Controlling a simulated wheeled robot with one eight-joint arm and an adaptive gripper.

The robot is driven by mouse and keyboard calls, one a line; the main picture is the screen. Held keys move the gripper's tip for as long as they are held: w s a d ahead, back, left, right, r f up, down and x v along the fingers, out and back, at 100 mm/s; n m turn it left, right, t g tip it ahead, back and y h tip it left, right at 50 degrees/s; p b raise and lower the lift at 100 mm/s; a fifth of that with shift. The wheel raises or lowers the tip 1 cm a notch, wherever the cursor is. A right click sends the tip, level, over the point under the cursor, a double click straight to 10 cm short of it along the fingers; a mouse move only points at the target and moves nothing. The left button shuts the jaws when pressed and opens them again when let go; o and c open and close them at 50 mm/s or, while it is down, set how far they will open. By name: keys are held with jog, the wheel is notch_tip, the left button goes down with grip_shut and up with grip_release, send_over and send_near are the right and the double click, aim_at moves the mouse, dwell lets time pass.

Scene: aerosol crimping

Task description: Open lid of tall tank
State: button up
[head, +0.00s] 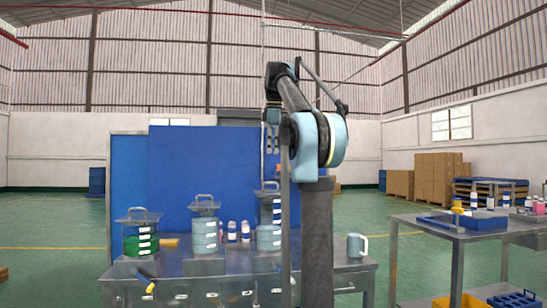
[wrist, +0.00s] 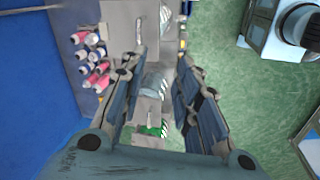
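Three lidded tanks stand in a row on the grey workbench (head: 330,268). The tall tank (head: 268,238) is the rightmost, with pale blue contents; my arm partly hides it. Its flat lid (head: 266,193) with a handle sits on top. My gripper (head: 272,140) hangs above this tank, pointing down, clear of the lid. In the wrist view my gripper (wrist: 160,58) has its two fingers spread apart with nothing held. The tall tank's lid (wrist: 120,22) and handle show beyond the fingertips, near the top edge.
The middle tank (head: 205,240) and the green-filled tank (head: 141,242) stand left of the tall one. Small bottles (head: 232,232) stand between tanks. A blue panel (head: 180,170) stands behind. Another table (head: 410,222) is at right.

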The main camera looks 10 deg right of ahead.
jog(key=shift+s+f+m, duration=0.35)
jog(key=shift+s+f, duration=0.25)
jog(key=shift+f, duration=0.15)
jog(key=shift+s+f+m, duration=0.35)
jog(key=shift+s+f, duration=0.2)
jog(key=shift+f, duration=0.2)
